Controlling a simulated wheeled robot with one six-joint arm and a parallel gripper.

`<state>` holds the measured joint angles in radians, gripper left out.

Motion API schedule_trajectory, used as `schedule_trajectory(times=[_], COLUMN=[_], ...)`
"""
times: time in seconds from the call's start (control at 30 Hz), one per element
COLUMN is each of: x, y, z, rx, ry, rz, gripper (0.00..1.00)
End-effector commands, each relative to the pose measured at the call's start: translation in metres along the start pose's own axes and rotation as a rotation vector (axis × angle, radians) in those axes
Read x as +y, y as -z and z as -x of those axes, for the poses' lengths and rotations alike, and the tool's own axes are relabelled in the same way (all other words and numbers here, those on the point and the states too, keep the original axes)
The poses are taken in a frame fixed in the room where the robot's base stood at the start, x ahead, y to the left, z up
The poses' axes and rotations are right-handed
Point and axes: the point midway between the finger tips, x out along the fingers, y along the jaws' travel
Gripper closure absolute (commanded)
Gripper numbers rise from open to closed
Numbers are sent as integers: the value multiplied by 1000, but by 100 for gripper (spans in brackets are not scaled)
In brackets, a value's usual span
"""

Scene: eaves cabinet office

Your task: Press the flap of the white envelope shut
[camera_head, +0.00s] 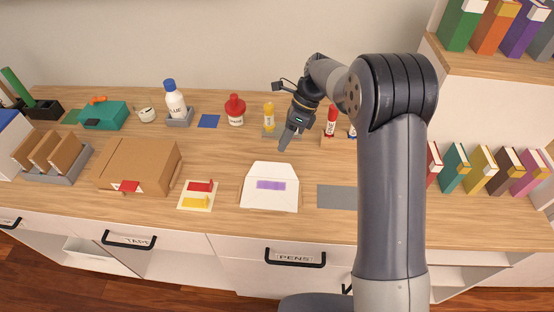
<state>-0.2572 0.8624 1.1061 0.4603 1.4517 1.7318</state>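The white envelope (270,200) lies flat on the wooden desk near its front edge. Its flap (270,171) is open and points away toward the back of the desk. A purple strip (271,185) runs across the envelope near the flap. My gripper (284,144) is above the desk, behind and slightly right of the flap, tilted down, and apart from the envelope. Its fingers look together as one narrow tip, with nothing visible between them.
A yellow glue stick (269,116) stands in a holder behind the envelope. A red-capped bottle (235,110) and a red stick (331,121) stand nearby. A card with red and yellow pieces (197,195) lies left; a grey mat (338,196) lies right. A cardboard box (138,164) is further left.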

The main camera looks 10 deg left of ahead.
Motion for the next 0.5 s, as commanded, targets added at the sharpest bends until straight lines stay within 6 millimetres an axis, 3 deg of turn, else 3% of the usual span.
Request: schedule_trajectory(times=[0.3,0.5], x=[2,1], y=[0,0], z=[-60,-80], rx=[1,1], ry=[-4,-1], rz=[0,2], gripper=[76,76])
